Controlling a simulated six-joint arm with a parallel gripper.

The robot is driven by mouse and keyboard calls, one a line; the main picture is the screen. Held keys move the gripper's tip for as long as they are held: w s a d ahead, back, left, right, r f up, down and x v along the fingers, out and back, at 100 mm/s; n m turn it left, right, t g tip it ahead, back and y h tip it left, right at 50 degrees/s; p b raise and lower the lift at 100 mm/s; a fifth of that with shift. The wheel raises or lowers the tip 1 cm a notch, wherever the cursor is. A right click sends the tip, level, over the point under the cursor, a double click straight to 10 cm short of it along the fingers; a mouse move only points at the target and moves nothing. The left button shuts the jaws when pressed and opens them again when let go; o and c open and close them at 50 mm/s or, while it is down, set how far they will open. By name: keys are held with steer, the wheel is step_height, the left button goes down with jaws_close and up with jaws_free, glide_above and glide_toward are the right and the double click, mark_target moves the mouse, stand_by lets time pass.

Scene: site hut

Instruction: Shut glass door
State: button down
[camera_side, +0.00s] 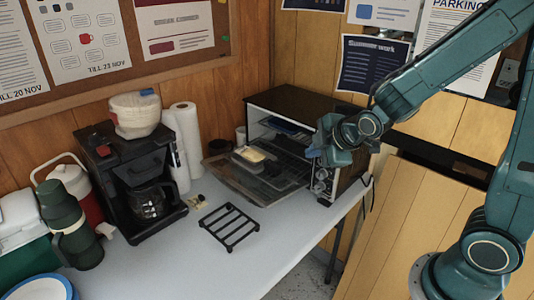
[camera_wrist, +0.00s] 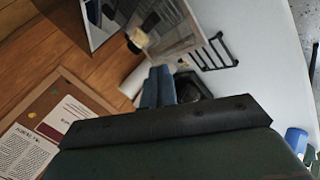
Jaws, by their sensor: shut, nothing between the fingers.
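The toaster oven (camera_side: 310,107) stands at the back right of the table with a black top. Its glass door (camera_side: 252,187) is open, hinged down and lying nearly flat toward the front left. The door also shows in the wrist view (camera_wrist: 172,22), beyond my fingers. My gripper (camera_side: 322,152) is at the oven's front right, above the right end of the door and close to the knob panel (camera_side: 323,183). I cannot tell whether it touches the oven. Its fingers (camera_wrist: 158,82) are together and empty in the wrist view.
A yellow item on a tray (camera_side: 250,155) sits over the open door. A black wire rack (camera_side: 229,226) lies in front. A coffee maker (camera_side: 125,175), paper towel rolls (camera_side: 187,138) and a green flask (camera_side: 70,225) stand left. The table's front middle is clear.

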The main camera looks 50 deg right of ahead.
steer(key=w+d+f+n+t, duration=0.1)
steer(key=w+f+n, duration=0.25)
steer(key=f, duration=0.25)
steer(key=n+t+y, duration=0.2)
steer(key=n+t, duration=0.2)
steer(key=n, duration=1.4)
glide_toward(278, 226)
steer(key=r, duration=0.1)
steer(key=d+r, duration=0.1)
steer(key=w+r, duration=0.1)
steer(key=shift+d+r, duration=0.2)
steer(key=shift+r, duration=0.15)
steer(key=shift+s+a+f+n+y, duration=0.35)
steer(key=shift+s+n+y, duration=0.2)
steer(key=shift+n, duration=0.3)
steer(key=x, duration=1)
steer(key=shift+d+r, duration=0.3)
steer(key=shift+r, duration=0.8)
steer(key=shift+d+r, duration=0.15)
steer(key=shift+r, duration=0.85)
steer(key=shift+r, duration=0.15)
